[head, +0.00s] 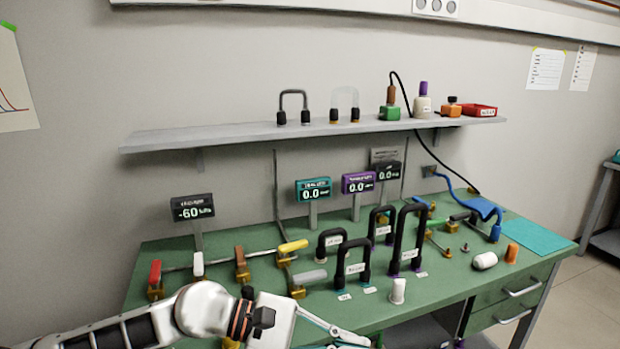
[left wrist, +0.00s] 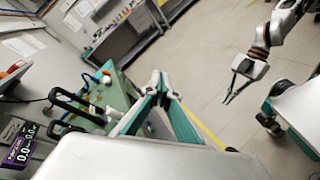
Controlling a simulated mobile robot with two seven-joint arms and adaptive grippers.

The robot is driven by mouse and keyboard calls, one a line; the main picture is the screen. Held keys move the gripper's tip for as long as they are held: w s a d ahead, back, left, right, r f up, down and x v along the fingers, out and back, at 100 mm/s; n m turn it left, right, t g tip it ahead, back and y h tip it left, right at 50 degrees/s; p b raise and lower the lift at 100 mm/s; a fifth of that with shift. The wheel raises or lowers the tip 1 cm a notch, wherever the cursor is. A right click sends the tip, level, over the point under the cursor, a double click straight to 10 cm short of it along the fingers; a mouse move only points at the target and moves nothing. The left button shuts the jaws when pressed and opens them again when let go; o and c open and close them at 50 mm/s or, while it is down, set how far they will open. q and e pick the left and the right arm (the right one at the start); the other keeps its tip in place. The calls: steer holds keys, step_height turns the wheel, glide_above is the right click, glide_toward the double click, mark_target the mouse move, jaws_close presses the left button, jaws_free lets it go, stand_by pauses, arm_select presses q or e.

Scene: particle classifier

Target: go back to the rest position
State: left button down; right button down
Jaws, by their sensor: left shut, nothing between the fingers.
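My left arm comes in from the lower left in the head view, over the front edge of the green bench. Its gripper (head: 350,343) is at the bottom edge, shut and apart from the objects on the bench. In the left wrist view the fingers of my left gripper (left wrist: 160,82) meet at their tips with nothing between them. My right gripper (left wrist: 232,92) hangs at the right of the left wrist view, over the bare floor, apart from the left one. It is too small to tell if it is open. It is not seen in the head view.
The green bench (head: 400,322) carries valves with coloured handles, black U-shaped tubes (head: 352,262), a white cap (head: 398,291) and small displays (head: 192,208). The floor (left wrist: 205,50) beside the bench is open.

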arm_select(q)
steer(key=w+a+f+m+t+y, duration=0.25)
steer(key=a+f+m+t, duration=0.5)
steer(key=m, duration=0.65)
steer(key=w+a+f+m+t+y, duration=0.1)
steer(key=a+f+m+t+y, duration=0.2)
steer(key=a+f+m+t, duration=0.7)
steer(key=s+a+f+n+g+y, duration=0.3)
steer(key=s+a+f+n, duration=0.1)
steer(key=s+f, duration=0.4)
steer(key=s+a+f+n+g+y+p, duration=0.1)
steer(key=s+a+f+n+g+y, duration=0.2)
steer(key=s+f+n, duration=0.4)
step_height(320, 180, down, 2)
steer(key=s+a+g, duration=0.1)
steer(key=a, duration=0.1)
steer(key=shift+s+a+f+y, duration=0.15)
steer(key=shift+s+a+y, duration=0.15)
steer(key=shift+s+y, duration=0.05)
